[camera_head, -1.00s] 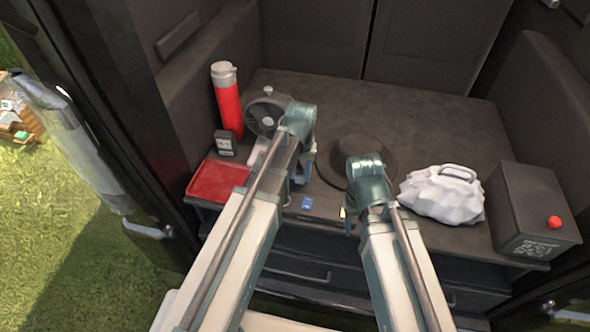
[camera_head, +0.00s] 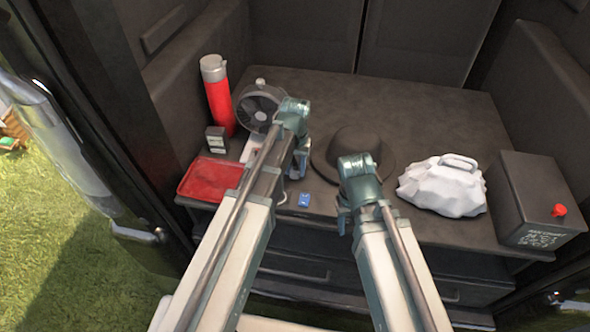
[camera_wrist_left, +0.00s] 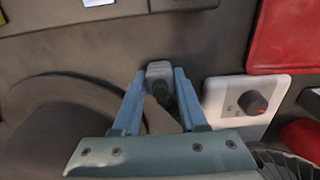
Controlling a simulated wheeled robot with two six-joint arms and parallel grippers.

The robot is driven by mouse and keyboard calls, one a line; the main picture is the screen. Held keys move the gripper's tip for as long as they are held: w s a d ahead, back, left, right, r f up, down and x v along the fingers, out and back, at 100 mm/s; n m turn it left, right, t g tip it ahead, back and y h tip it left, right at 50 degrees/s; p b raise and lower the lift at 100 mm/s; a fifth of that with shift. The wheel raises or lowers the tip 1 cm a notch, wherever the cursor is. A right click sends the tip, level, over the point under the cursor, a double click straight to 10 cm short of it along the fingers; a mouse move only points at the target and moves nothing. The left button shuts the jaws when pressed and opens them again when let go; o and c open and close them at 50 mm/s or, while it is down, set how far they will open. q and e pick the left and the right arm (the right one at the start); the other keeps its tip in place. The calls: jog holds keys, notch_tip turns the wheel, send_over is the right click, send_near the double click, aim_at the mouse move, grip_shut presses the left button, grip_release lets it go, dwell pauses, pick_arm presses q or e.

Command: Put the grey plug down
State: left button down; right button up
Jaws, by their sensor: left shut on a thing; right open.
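The grey plug (camera_wrist_left: 160,76) is between the two blue fingers of my left gripper (camera_wrist_left: 160,88) in the left wrist view. I cannot tell whether the plug touches the shelf. My right gripper (camera_head: 342,222) is open at the shelf's front edge, in front of the hat.
A red tray (camera_head: 210,180), red flask (camera_head: 217,95), small black box (camera_head: 216,140) and fan (camera_head: 258,106) are at the left. A white bag (camera_head: 442,190) and black box (camera_head: 540,195) stand right.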

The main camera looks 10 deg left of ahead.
aim_at(295, 165)
pick_arm(q)
jog(key=shift+f+b, duration=0.65)
jog(key=shift+c, duration=2.2)
grip_release()
jog(key=shift+r, duration=0.1)
notch_tip(295, 165, up, 13)
jog(key=p, duration=1.3)
jog(key=s+d+m, duration=0.2)
jog(key=s+d, duration=0.1)
jog(key=s, duration=0.5)
jog(key=s+d+m+y, duration=0.1)
jog(key=s+d, duration=0.2)
jog(key=s, duration=0.6)
jog(key=shift+m, duration=0.4)
jog(key=shift+w+r, duration=0.1)
jog(key=shift+r+p, duration=0.65)
jog(key=shift+p, duration=0.15)
